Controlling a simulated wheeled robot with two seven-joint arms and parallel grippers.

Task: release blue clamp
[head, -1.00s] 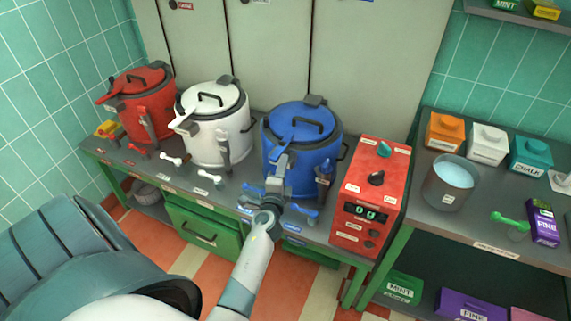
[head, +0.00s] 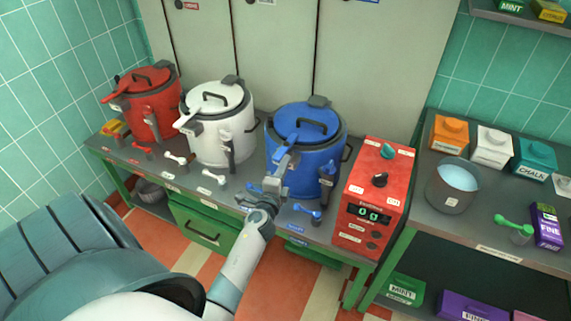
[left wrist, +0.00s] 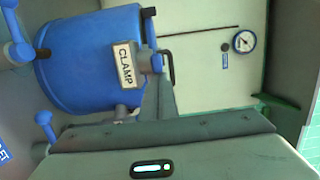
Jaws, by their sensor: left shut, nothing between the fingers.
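The blue kettle (head: 305,152) stands on the bench with its lid on. In the left wrist view, a CLAMP label (left wrist: 126,65) sits against the blue kettle's body (left wrist: 88,62), beside a blue and grey fitting at the rim. My left gripper (head: 284,167) is shut and empty in front of the kettle, left of the lever. It hides part of the kettle's front. Whether it touches the kettle I cannot tell. My right gripper is not in view.
A white kettle (head: 217,125) and a red kettle (head: 153,105) stand to the left. A red control box (head: 375,200) stands close on the right. Small blue levers (head: 308,211) project at the bench front. A grey pot (head: 453,188) is on the right-hand bench.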

